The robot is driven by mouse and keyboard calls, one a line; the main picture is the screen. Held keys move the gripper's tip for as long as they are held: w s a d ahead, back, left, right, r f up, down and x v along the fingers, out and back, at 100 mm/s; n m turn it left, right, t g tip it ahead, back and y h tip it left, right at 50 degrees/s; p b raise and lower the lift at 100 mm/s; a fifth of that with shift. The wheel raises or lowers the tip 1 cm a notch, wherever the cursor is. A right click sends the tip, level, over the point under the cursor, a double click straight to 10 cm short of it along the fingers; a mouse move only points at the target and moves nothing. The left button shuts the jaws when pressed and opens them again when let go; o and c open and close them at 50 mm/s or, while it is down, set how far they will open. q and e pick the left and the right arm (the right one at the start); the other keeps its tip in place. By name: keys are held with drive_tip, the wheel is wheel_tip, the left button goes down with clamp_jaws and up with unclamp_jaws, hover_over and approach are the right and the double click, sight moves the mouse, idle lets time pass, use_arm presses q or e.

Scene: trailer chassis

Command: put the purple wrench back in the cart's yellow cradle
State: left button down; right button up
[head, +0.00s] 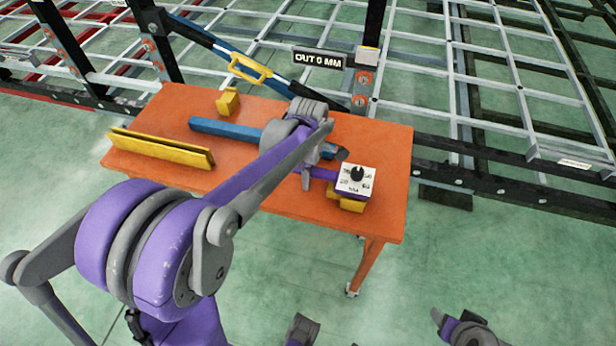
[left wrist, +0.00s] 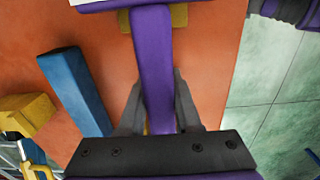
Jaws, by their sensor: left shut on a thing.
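The purple wrench (head: 326,174) has a straight purple bar and a white boxy head with a black dial (head: 356,180). It is over the right part of the orange cart. My left gripper (head: 322,167) is shut on the bar beside the head. The left wrist view shows the purple bar (left wrist: 152,50) running between the fingers (left wrist: 158,82). A yellow cradle (head: 349,204) shows beneath the head, and its yellow edges (left wrist: 180,14) show beside the bar. I cannot tell whether the wrench rests on it or hangs just above.
The orange cart top (head: 270,190) also carries a blue bar (head: 225,130), a yellow block (head: 229,102) and a long yellow channel (head: 160,148). Behind stands the chassis frame with a black sign (head: 318,58) reading "OUT 0 MM". Green floor is open in front.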

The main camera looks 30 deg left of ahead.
use_arm(q)
drive_tip(key=c, duration=0.6)
unclamp_jaws()
drive_tip(key=shift+s+d+f, duration=0.15)
drive_tip(key=shift+s+f, duration=0.05)
drive_tip(key=shift+f, duration=0.25)
drive_tip(key=shift+w+r+p, duration=0.1)
drive_tip(key=shift+r+p, duration=0.35)
drive_tip(key=shift+r, duration=0.1)
wheel_tip(320, 180, up, 12)
drive_tip(key=shift+w+f+p, duration=0.1)
drive_tip(key=shift+p, duration=0.6)
drive_tip(key=shift+s+m, duration=0.2)
drive_tip(key=shift+m, duration=0.1)
drive_tip(key=s+d+f+m+t, duration=0.2)
drive_tip(key=s+d+f+m, duration=0.1)
drive_tip(key=s+m, duration=0.5)
drive_tip(key=s+d+f+m+t, duration=0.2)
drive_tip(key=s+f+m, duration=0.3)
drive_tip(key=s+m, duration=0.3)
drive_tip(key=d+m, duration=0.1)
drive_tip(key=m, duration=0.3)
drive_tip(key=shift+s+d+f+t, duration=0.15)
drive_tip(key=shift+s+d+t, duration=0.1)
drive_tip(key=shift+t, duration=0.15)
